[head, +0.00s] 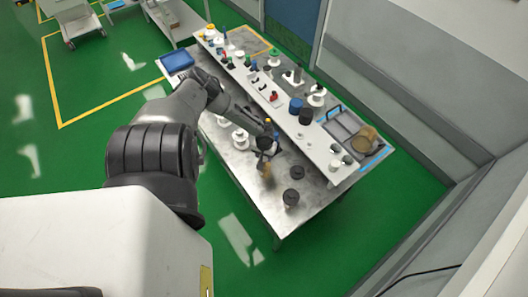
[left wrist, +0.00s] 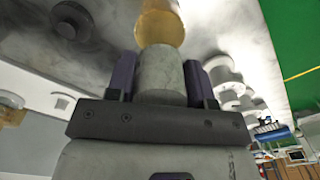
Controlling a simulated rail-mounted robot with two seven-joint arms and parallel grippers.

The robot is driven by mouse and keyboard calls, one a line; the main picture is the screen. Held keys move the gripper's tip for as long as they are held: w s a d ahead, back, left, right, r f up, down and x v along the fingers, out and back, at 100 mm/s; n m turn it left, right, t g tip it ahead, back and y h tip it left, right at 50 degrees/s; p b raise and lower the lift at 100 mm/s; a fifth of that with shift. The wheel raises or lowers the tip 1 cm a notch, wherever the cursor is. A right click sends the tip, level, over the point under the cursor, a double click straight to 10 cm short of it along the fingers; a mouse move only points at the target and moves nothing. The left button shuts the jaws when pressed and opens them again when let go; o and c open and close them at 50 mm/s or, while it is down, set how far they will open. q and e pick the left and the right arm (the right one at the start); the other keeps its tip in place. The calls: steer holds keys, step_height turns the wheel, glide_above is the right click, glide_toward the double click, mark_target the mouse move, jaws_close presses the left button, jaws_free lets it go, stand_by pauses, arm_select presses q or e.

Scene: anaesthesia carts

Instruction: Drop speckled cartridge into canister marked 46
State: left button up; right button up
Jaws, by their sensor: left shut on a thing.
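My left gripper (head: 266,152) is over the near part of the metal table, pointing down. In the left wrist view its two dark fingers (left wrist: 162,82) are shut on a grey, faintly speckled cylinder, the cartridge (left wrist: 161,70). An amber object (left wrist: 160,24) lies straight beyond the cartridge's end; it shows in the head view (head: 267,172) just below the gripper. I cannot tell whether the cartridge touches it. No number 46 is readable on any container. My right gripper is not in view.
Two black round containers (head: 291,197) (head: 297,172) stand right of the gripper. White spool-like items (head: 240,139) stand left of it. A raised shelf (head: 293,121) with bottles and caps runs behind. A grey tray (head: 345,127) and an amber jar (head: 368,138) are at the far right.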

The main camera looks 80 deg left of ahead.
mark_target(264, 160)
arm_select(q)
steer(key=shift+f, duration=0.5)
steer(key=shift+f+b, duration=0.3)
steer(key=shift+f, duration=0.25)
steer(key=shift+f+b, duration=0.8)
steer(key=shift+f, duration=0.2)
steer(key=o, duration=0.8)
steer(key=shift+o, duration=1.1)
